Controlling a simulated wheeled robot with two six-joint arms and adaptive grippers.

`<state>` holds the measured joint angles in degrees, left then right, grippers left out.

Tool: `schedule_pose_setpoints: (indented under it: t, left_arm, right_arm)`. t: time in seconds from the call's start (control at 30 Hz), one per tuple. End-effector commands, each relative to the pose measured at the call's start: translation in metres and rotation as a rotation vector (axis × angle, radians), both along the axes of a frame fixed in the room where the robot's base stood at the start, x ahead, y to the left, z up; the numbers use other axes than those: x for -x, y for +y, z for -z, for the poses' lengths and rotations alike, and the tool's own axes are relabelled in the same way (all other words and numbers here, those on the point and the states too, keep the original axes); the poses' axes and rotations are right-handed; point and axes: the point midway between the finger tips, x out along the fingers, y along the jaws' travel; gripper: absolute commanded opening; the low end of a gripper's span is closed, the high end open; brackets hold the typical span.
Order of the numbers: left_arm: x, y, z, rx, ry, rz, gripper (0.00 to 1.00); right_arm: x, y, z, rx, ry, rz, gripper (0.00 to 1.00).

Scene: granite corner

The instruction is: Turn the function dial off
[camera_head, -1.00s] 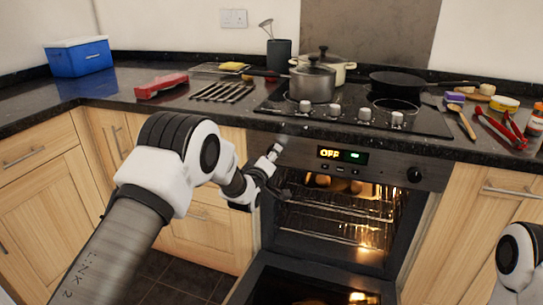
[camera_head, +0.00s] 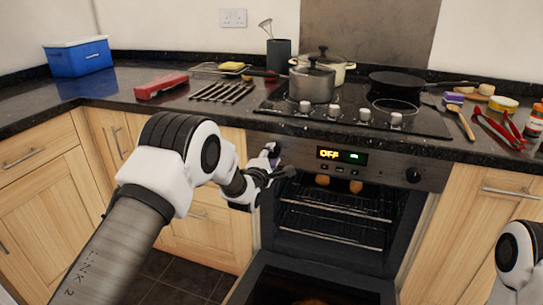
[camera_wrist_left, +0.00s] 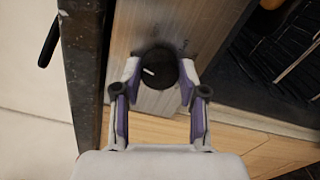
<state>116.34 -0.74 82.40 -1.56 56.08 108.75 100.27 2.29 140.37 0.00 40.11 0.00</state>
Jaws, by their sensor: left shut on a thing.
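The function dial (camera_wrist_left: 157,66) is a round black knob with a white pointer line, at the left end of the oven's control panel. In the wrist view its pointer slants toward the upper left of the dial's face. My left gripper (camera_wrist_left: 160,75) is shut on it, a finger at each side. In the head view my left gripper (camera_head: 275,163) hides the dial. The oven display (camera_head: 342,155) reads OFF in amber, with a small green readout beside it. The oven cavity (camera_head: 335,215) is unlit. My right gripper is out of view.
The oven door (camera_head: 300,285) hangs open below the panel. A second black dial (camera_head: 413,175) is at the panel's right end. The black worktop (camera_head: 165,105) overhangs just above my left gripper. A pot (camera_head: 312,84) stands on the hob.

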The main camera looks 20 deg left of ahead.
Motion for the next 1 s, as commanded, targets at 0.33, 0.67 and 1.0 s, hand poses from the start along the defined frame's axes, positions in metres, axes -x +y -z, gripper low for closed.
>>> schedule_pose_setpoints:
  t: [0.33, 0.67, 1.0]
  left_arm:
    - [-0.0001, 0.0002, -0.0007, 0.187, 0.006, 0.0, 0.07]
    - [-0.0001, 0.0003, -0.0006, 0.234, 0.008, 0.0, 0.07]
    - [-0.0001, 0.0004, -0.0006, 0.233, 0.007, 0.0, 0.59]
  right_arm:
    - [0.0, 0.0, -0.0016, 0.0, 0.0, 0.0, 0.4]
    - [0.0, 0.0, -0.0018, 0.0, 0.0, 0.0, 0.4]
    - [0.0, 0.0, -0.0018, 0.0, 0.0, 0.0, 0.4]
